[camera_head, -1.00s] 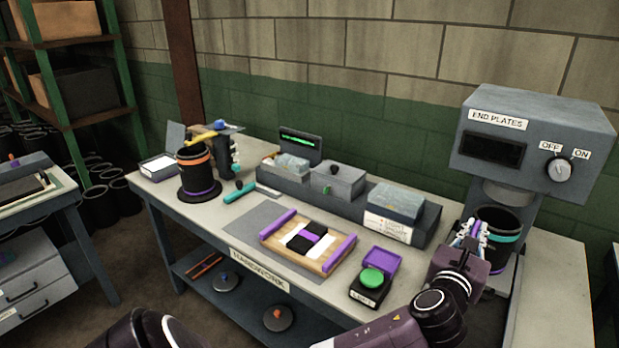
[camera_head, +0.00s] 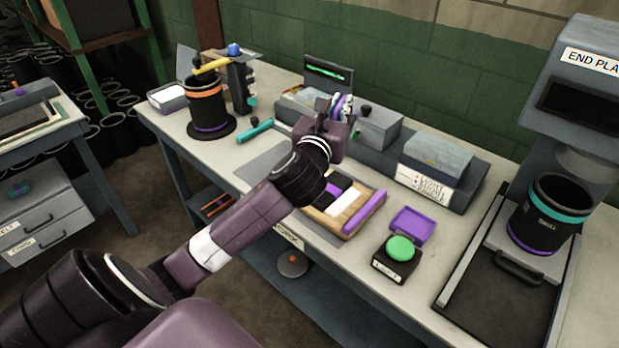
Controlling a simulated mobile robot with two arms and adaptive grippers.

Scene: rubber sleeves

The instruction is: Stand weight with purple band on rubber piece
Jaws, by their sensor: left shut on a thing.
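My left gripper (camera_head: 334,118) is over the back of the bench, beyond the wooden tray and in front of the grey boxes. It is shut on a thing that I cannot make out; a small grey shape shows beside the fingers. The wooden tray (camera_head: 346,233) holds purple, black and white pieces, partly hidden by my left wrist. I cannot tell which piece is the rubber piece. No weight with a purple band can be clearly picked out. My right gripper is not in view.
A black sleeve with an orange band (camera_head: 207,108) stands at the bench's far left. A green button (camera_head: 399,249) and purple dish (camera_head: 411,225) are right of the tray. A teal-banded sleeve (camera_head: 549,215) stands under the press (camera_head: 585,105). Grey boxes (camera_head: 437,154) line the back.

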